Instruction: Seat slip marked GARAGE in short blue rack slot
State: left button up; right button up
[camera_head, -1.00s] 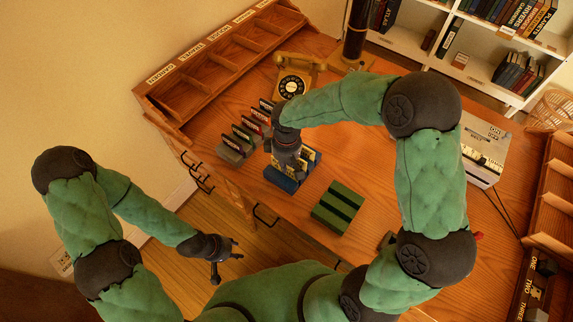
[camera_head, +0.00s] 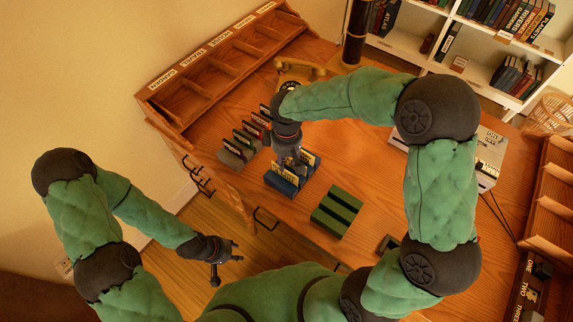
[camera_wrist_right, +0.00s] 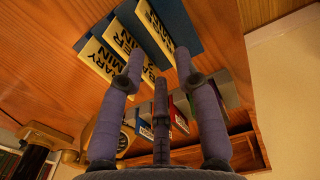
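The short blue rack (camera_head: 283,186) stands on the desk and holds upright slips with yellow label faces (camera_head: 286,174). The right wrist view shows the blue rack (camera_wrist_right: 182,22) and three yellow slips (camera_wrist_right: 97,58), with only parts of words readable. I cannot read GARAGE on any slip. My right gripper (camera_head: 290,158) is just above the rack's far side; its fingers (camera_wrist_right: 160,65) look spread, with nothing seen between them. My left gripper (camera_head: 232,250) hangs open and empty off the desk's front edge.
A grey rack (camera_head: 231,158) with several dark, red and green slips stands left of the blue rack. A green slotted rack (camera_head: 337,211) sits empty to the right. A wooden sorter (camera_head: 215,70), telephone (camera_head: 300,70) and a grey machine (camera_head: 490,150) border the desk.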

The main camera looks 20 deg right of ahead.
pick_arm(q)
jog(key=shift+r+p, duration=0.7)
jog(key=shift+r, duration=0.2)
pick_arm(e)
notch_tip(320, 180, up, 6)
jog(key=shift+r, duration=0.15)
